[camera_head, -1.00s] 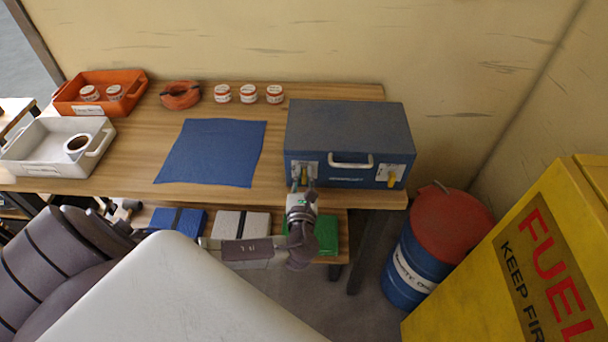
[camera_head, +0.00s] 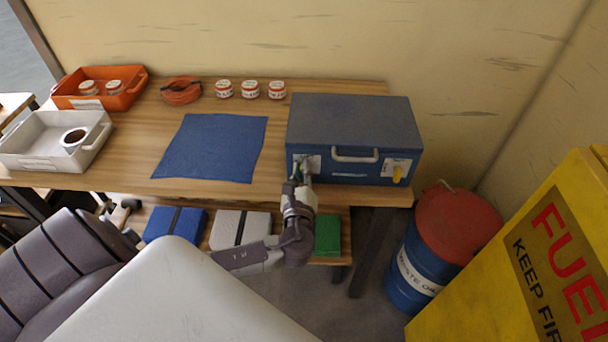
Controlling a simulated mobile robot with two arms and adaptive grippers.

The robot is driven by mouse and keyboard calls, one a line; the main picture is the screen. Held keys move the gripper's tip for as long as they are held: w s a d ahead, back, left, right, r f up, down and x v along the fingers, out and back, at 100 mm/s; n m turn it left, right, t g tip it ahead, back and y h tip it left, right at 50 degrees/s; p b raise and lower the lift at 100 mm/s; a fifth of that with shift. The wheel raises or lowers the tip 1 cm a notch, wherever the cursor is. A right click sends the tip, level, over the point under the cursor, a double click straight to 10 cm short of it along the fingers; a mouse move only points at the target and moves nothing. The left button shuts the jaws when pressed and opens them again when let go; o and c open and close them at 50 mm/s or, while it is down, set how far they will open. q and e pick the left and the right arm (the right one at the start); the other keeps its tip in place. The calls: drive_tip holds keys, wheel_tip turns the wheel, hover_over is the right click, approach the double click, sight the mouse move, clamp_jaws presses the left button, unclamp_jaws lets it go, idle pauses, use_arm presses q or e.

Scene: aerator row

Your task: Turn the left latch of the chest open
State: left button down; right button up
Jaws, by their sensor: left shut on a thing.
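The blue chest (camera_head: 352,123) with a grey lid stands shut at the right end of the wooden table. Its front has a white handle (camera_head: 355,155) in the middle and a latch on a white plate at each side. The right latch (camera_head: 397,174) is yellow and hangs downward. My left gripper (camera_head: 303,172) is at the chest's front left, shut on the left latch. The gripper hides most of that latch, so its angle cannot be told; part of its white plate (camera_head: 315,163) shows. My right gripper is not in view.
A blue cloth (camera_head: 212,147) lies flat left of the chest. Several jars (camera_head: 250,89), an orange coil (camera_head: 181,90) and two trays, orange (camera_head: 133,95) and white (camera_head: 25,158), are further left. A red-lidded blue drum (camera_head: 412,272) and yellow cabinet (camera_head: 500,265) stand right.

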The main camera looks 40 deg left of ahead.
use_arm(q)
drive_tip(key=n+b, duration=0.2)
drive_tip(key=f+n+b, duration=0.1)
drive_tip(key=n, duration=0.1)
drive_tip(key=n+b, duration=0.2)
drive_tip(key=shift+s+a+f+n+b, duration=0.2)
drive_tip(key=shift+a+n+b, duration=0.1)
drive_tip(key=shift+a+b, duration=0.05)
drive_tip(key=n+b, duration=0.2)
drive_tip(key=n, duration=0.1)
drive_tip(key=shift+f+b, duration=0.15)
drive_tip(key=shift+b, duration=0.25)
drive_tip(key=shift+n+b, duration=0.7)
drive_tip(key=shift+n, duration=0.2)
drive_tip(key=c, duration=1.2)
unclamp_jaws()
drive_tip(key=shift+o, duration=0.2)
drive_tip(key=v, duration=1.2)
